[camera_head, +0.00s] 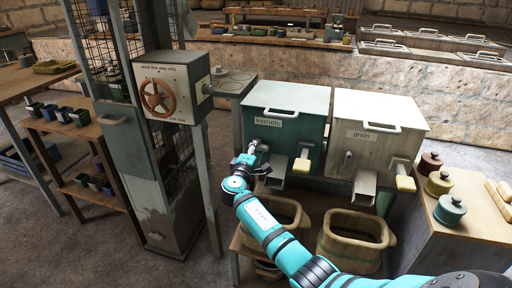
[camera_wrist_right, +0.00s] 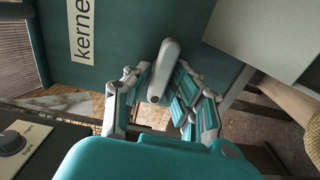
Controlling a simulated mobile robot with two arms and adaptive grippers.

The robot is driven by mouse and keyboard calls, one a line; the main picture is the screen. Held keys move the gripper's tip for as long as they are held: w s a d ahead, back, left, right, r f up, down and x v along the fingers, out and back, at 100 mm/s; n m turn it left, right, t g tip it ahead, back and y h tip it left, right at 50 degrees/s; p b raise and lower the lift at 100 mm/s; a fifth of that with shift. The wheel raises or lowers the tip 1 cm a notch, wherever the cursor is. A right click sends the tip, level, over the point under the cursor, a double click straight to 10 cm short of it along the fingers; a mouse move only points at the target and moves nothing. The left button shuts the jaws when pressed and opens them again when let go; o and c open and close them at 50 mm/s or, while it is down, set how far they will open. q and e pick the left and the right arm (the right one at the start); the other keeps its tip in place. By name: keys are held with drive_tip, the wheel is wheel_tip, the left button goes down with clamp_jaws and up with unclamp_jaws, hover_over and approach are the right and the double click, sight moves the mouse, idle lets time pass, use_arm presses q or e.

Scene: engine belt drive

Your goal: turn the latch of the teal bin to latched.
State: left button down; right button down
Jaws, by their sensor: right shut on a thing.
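The teal bin (camera_head: 292,100) carries a "kernels" label and stands left of the cream bin labelled "grain". Its front face also shows in the right wrist view (camera_wrist_right: 125,45). The latch is a grey rounded bar (camera_wrist_right: 167,60) on the bin's front, below the label, and looks slightly tilted. My right gripper (camera_head: 252,156) reaches the lower left of the bin's front and mostly hides the latch in the head view. In the right wrist view, the gripper's fingers (camera_wrist_right: 160,98) are shut on the latch, one on each side. My left gripper is not in view.
A yellow-tipped handle (camera_head: 302,165) and a grey chute (camera_head: 275,183) are close to the right of my gripper. The cream bin (camera_head: 380,108) stands further right. Baskets (camera_head: 355,240) sit below.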

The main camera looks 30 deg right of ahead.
drive_tip(key=shift+f, duration=0.1)
idle(0.4)
drive_tip(key=c, duration=1.3)
unclamp_jaws()
drive_tip(key=shift+o, duration=0.2)
drive_tip(key=shift+a, duration=0.1)
drive_tip(key=v, duration=1.2)
